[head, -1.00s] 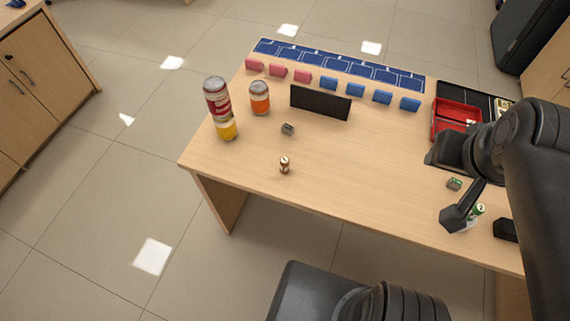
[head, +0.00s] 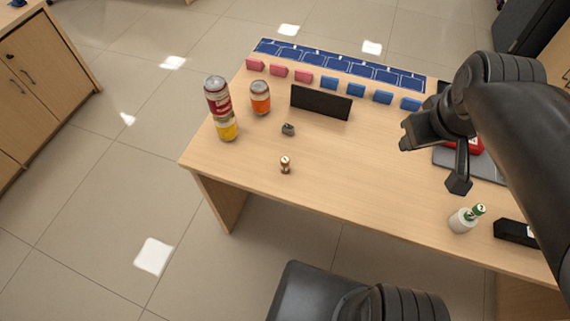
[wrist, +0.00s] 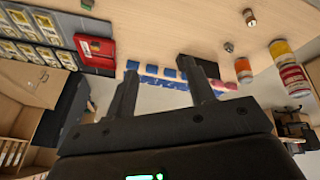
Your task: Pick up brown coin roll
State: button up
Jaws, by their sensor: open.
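The brown coin roll (head: 285,165) stands upright on the wooden counter, left of centre and near its front edge in the head view. It is small, with a pale, reddish band and top. In the wrist view it appears as a small brown roll (wrist: 249,18) at the upper right. My gripper (head: 432,163) is open and empty above the right part of the counter, well right of the coin roll. Its two dark fingers also show in the wrist view (wrist: 158,84), with nothing between them.
A small grey object (head: 288,129) lies behind the roll. Tall cans (head: 217,95) and an orange can (head: 260,98) stand left. A black panel (head: 320,102) stands behind. A white cup (head: 462,220) and black box (head: 515,233) are at right. The middle counter is clear.

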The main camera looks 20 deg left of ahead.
jog(key=w+a+f+n+g, duration=0.1)
jog(key=w+a+f+n, duration=0.2)
jog(key=a+n, duration=0.3)
jog(key=w+a+f+n+g, duration=0.1)
jog(key=w+a+f+n, duration=0.25)
jog(key=a+n, duration=0.25)
jog(key=n+g, duration=0.3)
jog(key=n, duration=0.9)
send_over(285, 159)
notch_tip(285, 159, down, 12)
jog(key=shift+s+f+n, duration=0.3)
jog(key=shift+f, duration=0.2)
notch_tip(285, 159, down, 5)
jog(key=shift+f, duration=0.15)
jog(key=shift+w+f, duration=0.15)
jog(key=shift+f, duration=1.2)
jog(key=shift+w+f, duration=0.1)
jog(key=shift+f, duration=1.2)
grip_shut()
